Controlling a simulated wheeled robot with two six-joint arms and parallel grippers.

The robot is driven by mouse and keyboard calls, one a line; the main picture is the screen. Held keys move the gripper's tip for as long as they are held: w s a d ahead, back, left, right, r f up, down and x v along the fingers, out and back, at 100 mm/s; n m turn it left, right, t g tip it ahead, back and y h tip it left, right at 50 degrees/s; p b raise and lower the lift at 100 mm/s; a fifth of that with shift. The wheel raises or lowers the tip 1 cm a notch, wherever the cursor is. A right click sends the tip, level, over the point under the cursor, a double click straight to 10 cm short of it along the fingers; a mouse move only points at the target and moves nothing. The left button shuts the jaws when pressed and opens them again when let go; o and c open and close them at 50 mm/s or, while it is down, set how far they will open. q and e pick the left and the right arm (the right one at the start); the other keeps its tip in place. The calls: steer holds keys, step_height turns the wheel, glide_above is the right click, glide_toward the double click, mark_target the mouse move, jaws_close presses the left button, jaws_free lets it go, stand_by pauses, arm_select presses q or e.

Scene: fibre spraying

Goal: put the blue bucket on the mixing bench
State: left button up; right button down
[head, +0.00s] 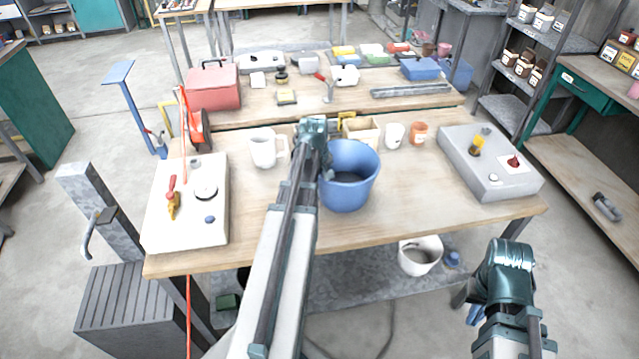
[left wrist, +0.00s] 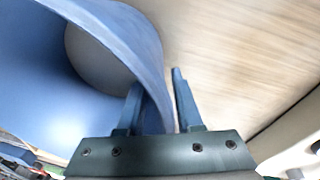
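The blue bucket (head: 349,186) is upright over the wooden mixing bench (head: 270,235), right of my left arm. I cannot tell whether its base touches the bench top. My left gripper (head: 318,150) is at the bucket's left rim, its fingers mostly hidden by the arm in the head view. In the left wrist view, the fingers of the left gripper (left wrist: 158,105) straddle the wall of the bucket (left wrist: 110,45), which fills most of the narrow gap.
A white panel (head: 160,225) with tools lies at the bench's left, a grey box (head: 485,175) at its right. A white mug (head: 265,147) and small cups (head: 395,134) stand behind the bucket. A white bucket (head: 420,260) is below. The bench's front middle is clear.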

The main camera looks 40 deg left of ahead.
arm_select(q)
steer(key=shift+r, duration=0.1)
step_height(320, 180, up, 12)
steer(key=s+p, duration=0.1)
steer(key=p, duration=1.1)
steer(key=shift+s+d, duration=0.25)
steer(key=shift+s, duration=0.15)
steer(key=d+m+g, duration=0.1)
steer(key=d+m, duration=0.6)
steer(key=d, duration=1.2)
steer(key=s+d+m, duration=0.4)
steer(key=d+m, duration=0.1)
steer(key=d, duration=0.5)
steer(key=s+d+m+g, duration=0.1)
steer(key=s+d+m, duration=0.3)
steer(key=d, duration=0.7)
steer(key=shift+s+m+y, duration=0.4)
steer(key=shift+m, duration=0.3)
steer(key=shift+f, duration=0.2)
